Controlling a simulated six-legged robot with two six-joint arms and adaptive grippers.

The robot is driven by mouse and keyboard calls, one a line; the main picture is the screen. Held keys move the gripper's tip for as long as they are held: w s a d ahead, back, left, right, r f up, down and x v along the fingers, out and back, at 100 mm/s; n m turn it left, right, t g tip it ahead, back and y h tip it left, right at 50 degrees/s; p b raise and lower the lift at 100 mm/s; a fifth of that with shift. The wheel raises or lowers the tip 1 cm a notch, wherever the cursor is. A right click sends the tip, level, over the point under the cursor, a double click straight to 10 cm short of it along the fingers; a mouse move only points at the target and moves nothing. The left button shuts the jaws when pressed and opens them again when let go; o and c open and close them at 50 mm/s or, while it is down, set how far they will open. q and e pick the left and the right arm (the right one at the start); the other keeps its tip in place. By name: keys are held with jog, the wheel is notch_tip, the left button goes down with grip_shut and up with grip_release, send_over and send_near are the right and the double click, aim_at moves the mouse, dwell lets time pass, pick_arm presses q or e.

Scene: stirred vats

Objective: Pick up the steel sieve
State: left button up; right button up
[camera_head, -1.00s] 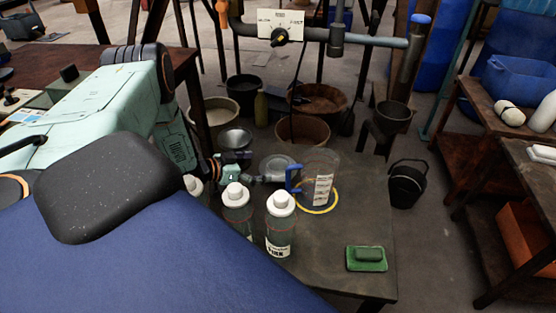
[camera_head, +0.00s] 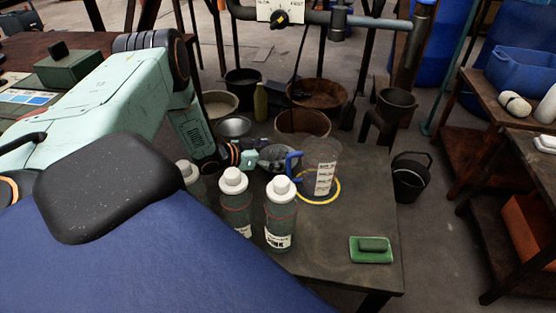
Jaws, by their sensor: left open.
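A shallow round grey thing that looks like the steel sieve (camera_head: 284,149) lies on the dark table, behind and left of the clear jug. My left gripper (camera_head: 277,160) is open and overlaps it in the picture. The fingers cover much of it, and I cannot tell whether they touch it. My right gripper is not in view.
White-capped bottles (camera_head: 281,215) stand in front of my left gripper. The clear jug (camera_head: 322,165) with a blue handle stands close on the right, inside a yellow ring. A metal bowl (camera_head: 234,126) is behind.

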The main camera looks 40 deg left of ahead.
pick_arm(q)
jog(key=shift+c, duration=0.4)
jog(key=c, duration=1.1)
jog(key=shift+c, duration=0.2)
